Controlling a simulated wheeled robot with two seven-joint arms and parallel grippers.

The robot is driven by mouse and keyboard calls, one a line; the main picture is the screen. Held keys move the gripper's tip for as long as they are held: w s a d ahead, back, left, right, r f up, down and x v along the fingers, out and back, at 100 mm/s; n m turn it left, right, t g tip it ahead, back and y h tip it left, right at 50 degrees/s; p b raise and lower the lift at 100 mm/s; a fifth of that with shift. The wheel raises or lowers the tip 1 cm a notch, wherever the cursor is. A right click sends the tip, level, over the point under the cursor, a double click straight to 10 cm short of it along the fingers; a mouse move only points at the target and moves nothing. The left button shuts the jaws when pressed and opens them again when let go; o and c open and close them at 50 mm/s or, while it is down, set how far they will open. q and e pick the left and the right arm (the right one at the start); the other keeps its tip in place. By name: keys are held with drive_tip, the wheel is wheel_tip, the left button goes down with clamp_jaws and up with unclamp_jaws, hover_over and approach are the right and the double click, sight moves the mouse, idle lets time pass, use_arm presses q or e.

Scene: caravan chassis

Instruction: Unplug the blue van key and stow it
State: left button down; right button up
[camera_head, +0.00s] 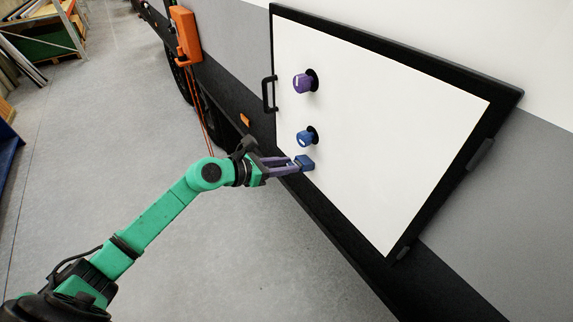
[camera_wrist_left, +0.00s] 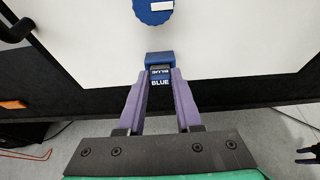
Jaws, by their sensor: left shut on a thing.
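The blue key (camera_head: 305,163) is a small blue block held at the tips of my left gripper (camera_head: 294,164). In the left wrist view the key (camera_wrist_left: 160,58) sits between the two purple fingers of the left gripper (camera_wrist_left: 160,80), and its dark label reads BLUE. The key is in front of the white hatch panel (camera_head: 385,120), just below a round blue knob (camera_head: 304,139). I cannot tell whether the key touches the panel. The blue knob also shows at the top of the left wrist view (camera_wrist_left: 153,10).
A purple knob (camera_head: 302,83) is on the panel above the blue one. A black handle (camera_head: 269,94) stands out at the panel's left edge. An orange box (camera_head: 186,34) with hanging cable is on the vehicle's side. The concrete floor (camera_head: 120,130) at left is mostly clear.

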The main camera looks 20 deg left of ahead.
use_arm(q)
drive_tip(key=shift+b+v, duration=0.35)
drive_tip(key=shift+v, duration=2.6)
drive_tip(key=shift+s+f, duration=0.1)
